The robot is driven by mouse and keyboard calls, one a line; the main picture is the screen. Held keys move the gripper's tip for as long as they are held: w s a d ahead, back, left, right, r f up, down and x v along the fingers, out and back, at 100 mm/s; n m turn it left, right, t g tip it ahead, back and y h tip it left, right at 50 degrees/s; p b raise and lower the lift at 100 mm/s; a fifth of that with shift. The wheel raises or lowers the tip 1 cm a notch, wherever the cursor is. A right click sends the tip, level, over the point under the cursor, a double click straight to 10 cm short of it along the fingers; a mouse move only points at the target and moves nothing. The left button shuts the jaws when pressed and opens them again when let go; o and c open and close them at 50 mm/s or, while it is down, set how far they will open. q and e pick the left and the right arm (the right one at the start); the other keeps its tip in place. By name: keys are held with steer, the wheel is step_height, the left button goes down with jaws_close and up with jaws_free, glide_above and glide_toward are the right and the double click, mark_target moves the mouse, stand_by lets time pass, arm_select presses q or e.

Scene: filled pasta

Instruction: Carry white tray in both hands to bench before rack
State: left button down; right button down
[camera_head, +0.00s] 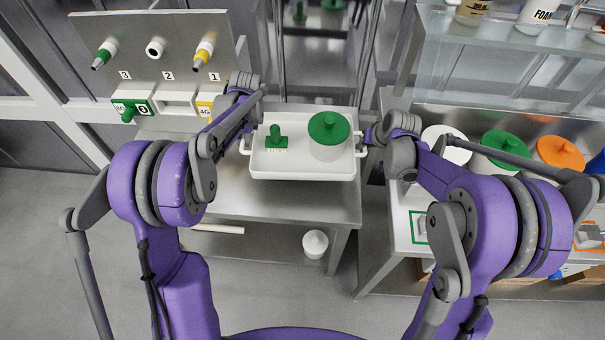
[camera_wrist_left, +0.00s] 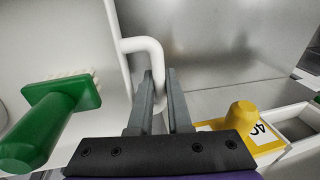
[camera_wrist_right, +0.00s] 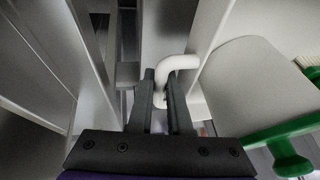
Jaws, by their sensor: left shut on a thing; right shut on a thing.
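The white tray (camera_head: 300,174) is over the steel bench in front of the rack panel, and appears level. It holds a green brush (camera_head: 276,140) and a white tub with a green lid (camera_head: 329,128). My left gripper (camera_head: 243,143) is shut on the tray's left handle, which shows in the left wrist view (camera_wrist_left: 143,44). My right gripper (camera_head: 365,140) is shut on the right handle, seen in the right wrist view (camera_wrist_right: 180,63). I cannot tell whether the tray's underside touches the bench.
The steel bench (camera_head: 290,203) has bare surface in front of the tray. The rack panel (camera_head: 150,45) with numbered slots stands at the back left. A side bench (camera_head: 385,250) on the right holds tubs with white, green (camera_head: 503,147) and orange lids.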

arm_select(q)
steer(key=shift+s, duration=0.3)
arm_select(e)
steer(key=shift+s, duration=0.3)
arm_select(q)
steer(key=shift+w+f, duration=0.1)
steer(key=shift+w, duration=0.05)
arm_select(e)
steer(key=shift+w+f, duration=0.1)
steer(key=shift+w, duration=0.05)
